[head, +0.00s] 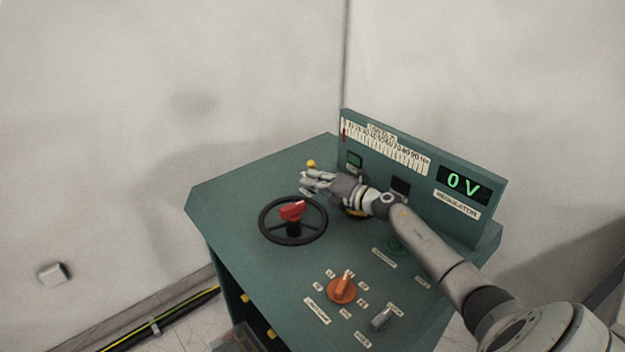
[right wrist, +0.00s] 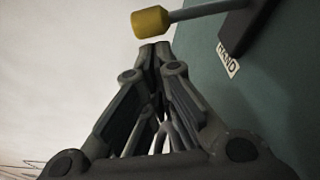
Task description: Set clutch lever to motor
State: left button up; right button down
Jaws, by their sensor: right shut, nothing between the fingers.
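The clutch lever shows in the right wrist view as a grey rod with a yellow knob (right wrist: 150,21), beside a label reading HAND (right wrist: 228,61). In the head view its yellow knob (head: 311,163) shows just beyond my right gripper (head: 305,180); the rod is hard to make out there. My right gripper is shut and empty, and its fingertips (right wrist: 155,48) appear close to the knob, just below it in the wrist view. I cannot tell whether they touch. The label for the motor position is not visible. My left gripper is out of view.
The green control desk (head: 240,185) carries a black handwheel with a red handle (head: 292,211), an orange rotary switch (head: 342,289) and a grey knob (head: 381,318). My right arm crosses the desk's right side.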

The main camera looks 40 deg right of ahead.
jog(key=shift+d+r+m, duration=0.2)
jog(key=shift+m, duration=0.1)
jog(key=shift+d+r+m, duration=0.15)
jog(key=shift+d+m, duration=0.05)
jog(key=shift+m, duration=0.1)
jog(key=shift+d+r+m+y, duration=0.3)
jog(key=shift+d+m, duration=0.1)
jog(key=shift+m, duration=0.1)
jog(key=d+m, duration=0.1)
jog(key=d+r+m+t+b, duration=0.1)
jog(key=m, duration=0.1)
jog(key=shift+w+d, duration=0.15)
jog(key=shift+d, duration=0.05)
jog(key=d+m, duration=0.2)
jog(key=m, duration=0.1)
jog(key=shift+r+t, duration=0.15)
jog(key=shift+t, duration=0.15)
jog(key=shift+w+d+m+t+b, duration=0.1)
jog(key=shift+d+m+t+b, duration=0.35)
jog(key=shift+m, duration=1.25)
jog(key=shift+d, duration=0.25)
